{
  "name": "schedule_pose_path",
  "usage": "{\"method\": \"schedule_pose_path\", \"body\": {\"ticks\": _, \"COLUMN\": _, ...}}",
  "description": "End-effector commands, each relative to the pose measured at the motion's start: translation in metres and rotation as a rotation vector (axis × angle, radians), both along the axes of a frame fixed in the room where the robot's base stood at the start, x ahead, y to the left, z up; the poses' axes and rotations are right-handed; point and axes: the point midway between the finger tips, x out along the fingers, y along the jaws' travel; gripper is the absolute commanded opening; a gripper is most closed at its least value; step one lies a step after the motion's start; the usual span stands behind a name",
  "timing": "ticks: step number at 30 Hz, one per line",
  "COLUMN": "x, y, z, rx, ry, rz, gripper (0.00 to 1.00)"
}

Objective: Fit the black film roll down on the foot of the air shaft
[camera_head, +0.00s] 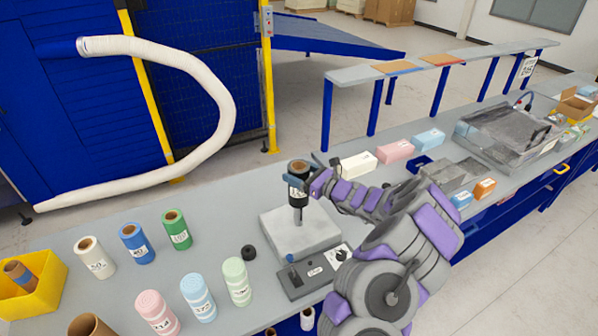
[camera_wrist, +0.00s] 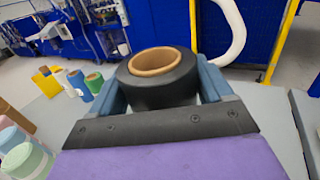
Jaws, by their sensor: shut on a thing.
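The black film roll (camera_head: 298,184) has a tan cardboard core and a white label. My gripper (camera_head: 299,183) is shut on it, with one blue finger on each side, and holds it upright. In the wrist view the black roll (camera_wrist: 160,82) sits between the two fingers, its open core facing up. The air shaft (camera_head: 298,214) is a short upright rod on a grey square base (camera_head: 290,238). The roll is above the base, over or around the upper part of the shaft; its lower end is clear of the base. The shaft's top is hidden.
White, blue and green film rolls (camera_head: 134,240) stand left of the base, with pastel rolls (camera_head: 199,296) in front. A small black knob (camera_head: 249,252) lies beside the base. A control box (camera_head: 310,272) sits in front. Pale boxes (camera_head: 358,166) stand behind my arm.

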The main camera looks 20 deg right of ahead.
Motion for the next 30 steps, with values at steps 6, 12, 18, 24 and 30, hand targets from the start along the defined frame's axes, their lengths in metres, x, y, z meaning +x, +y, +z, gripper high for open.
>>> {"method": "schedule_pose_path", "body": {"ticks": 6, "x": 0.000, "y": 0.000, "z": -0.006, "rx": 0.000, "ry": -0.001, "rz": 0.000, "gripper": 0.11}}
{"method": "schedule_pose_path", "body": {"ticks": 12, "x": 0.000, "y": 0.000, "z": -0.011, "rx": 0.000, "ry": -0.001, "rz": -0.001, "gripper": 0.11}}
{"method": "schedule_pose_path", "body": {"ticks": 18, "x": 0.000, "y": 0.000, "z": -0.017, "rx": 0.002, "ry": -0.001, "rz": -0.001, "gripper": 0.11}}
{"method": "schedule_pose_path", "body": {"ticks": 24, "x": 0.000, "y": 0.000, "z": -0.020, "rx": 0.002, "ry": -0.001, "rz": -0.001, "gripper": 0.11}}
{"method": "schedule_pose_path", "body": {"ticks": 30, "x": 0.000, "y": 0.000, "z": -0.020, "rx": 0.001, "ry": -0.002, "rz": -0.001, "gripper": 0.11}}
